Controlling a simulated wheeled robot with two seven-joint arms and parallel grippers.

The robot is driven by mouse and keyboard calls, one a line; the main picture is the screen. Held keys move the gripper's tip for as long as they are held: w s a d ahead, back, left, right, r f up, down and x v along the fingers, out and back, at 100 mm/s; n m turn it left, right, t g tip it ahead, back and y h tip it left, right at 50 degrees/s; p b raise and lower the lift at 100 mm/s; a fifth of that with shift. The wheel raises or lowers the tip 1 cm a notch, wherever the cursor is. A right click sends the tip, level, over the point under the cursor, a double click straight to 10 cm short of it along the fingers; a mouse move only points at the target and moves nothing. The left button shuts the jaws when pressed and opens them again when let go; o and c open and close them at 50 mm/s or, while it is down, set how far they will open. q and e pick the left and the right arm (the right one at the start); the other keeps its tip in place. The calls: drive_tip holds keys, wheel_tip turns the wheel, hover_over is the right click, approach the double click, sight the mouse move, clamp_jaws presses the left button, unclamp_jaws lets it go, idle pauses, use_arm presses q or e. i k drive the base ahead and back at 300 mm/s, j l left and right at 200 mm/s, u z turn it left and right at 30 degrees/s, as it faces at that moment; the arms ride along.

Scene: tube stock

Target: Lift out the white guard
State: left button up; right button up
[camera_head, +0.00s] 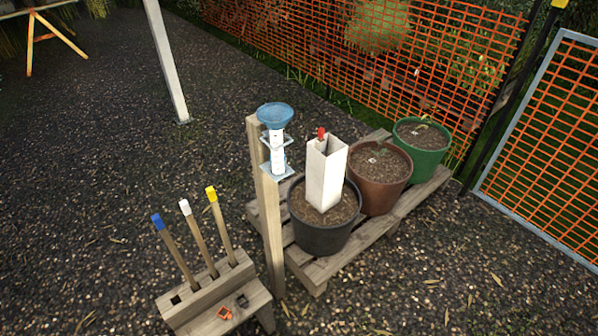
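The white guard (325,176) is a square, open-topped white tube. It stands upright in the soil of the black pot (322,238). A small red tip (321,132) shows at its top opening; what it belongs to inside the guard is hidden. Neither of my grippers shows in the head view, and nothing touches the guard.
A brown pot (378,178) and a green pot (421,147) stand behind on the same pallet (376,232). A wooden post (268,215) with a blue-topped gauge (276,135) is close left of the guard. A wooden rack (213,292) holds colour-tipped stakes. Orange mesh fence (400,55) stands behind.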

sight(324, 172)
drive_tip(key=i+l+u, duration=0.15)
drive_tip(key=l+u, duration=0.15)
drive_tip(key=i+l+u, duration=0.1)
drive_tip(key=l+u, duration=0.5)
drive_tip(key=i, duration=0.05)
